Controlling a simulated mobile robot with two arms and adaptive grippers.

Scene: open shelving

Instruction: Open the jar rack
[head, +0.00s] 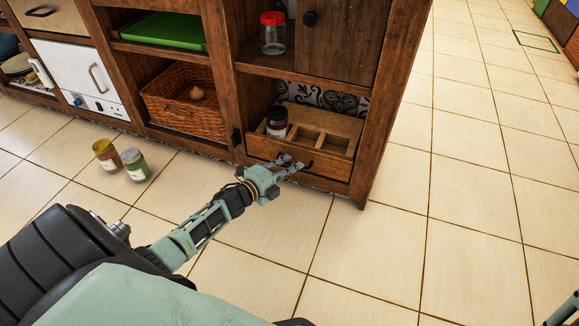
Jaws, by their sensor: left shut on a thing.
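The jar rack (328,172) is a wooden drawer with open compartments, low in the right bay of the shelving. Its front stands about level with the cabinet frame. A dark-lidded jar (277,122) stands in its left part; the compartments to the right look empty. My left gripper (291,165) is at the middle of the rack's front, shut on its dark handle, which the fingers mostly hide. Only a sliver of my right arm shows at the bottom right corner; its gripper is out of the picture.
A wicker basket (184,118) fills the lower middle bay. A red-lidded jar (272,34) stands above the rack. Tiled floor in front and right is clear.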

